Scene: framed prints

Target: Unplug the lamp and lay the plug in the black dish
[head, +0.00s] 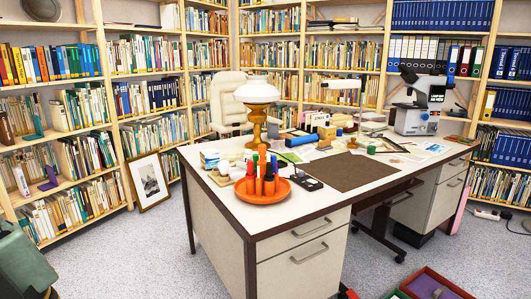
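An oil-style lamp (257,112) with a white shade and an amber base stands upright on the far left part of the desk. A second, white desk lamp (342,86) stands further back towards the right. No plug can be made out on the desk. A white power strip (487,213) lies on the floor at the far right, with a dark cable by it; whether a lamp plug sits in it is too small to tell. A small black item (307,182) lies beside the orange tray; I cannot tell whether it is a dish. My gripper is not in view.
The desk (295,215) fills the middle. Its near left corner bears an orange tray (262,196) with several upright coloured rolls. A brown mat (350,171) is bare. A microscope (419,105) stands at the right. A red and green box (432,284) lies on the floor.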

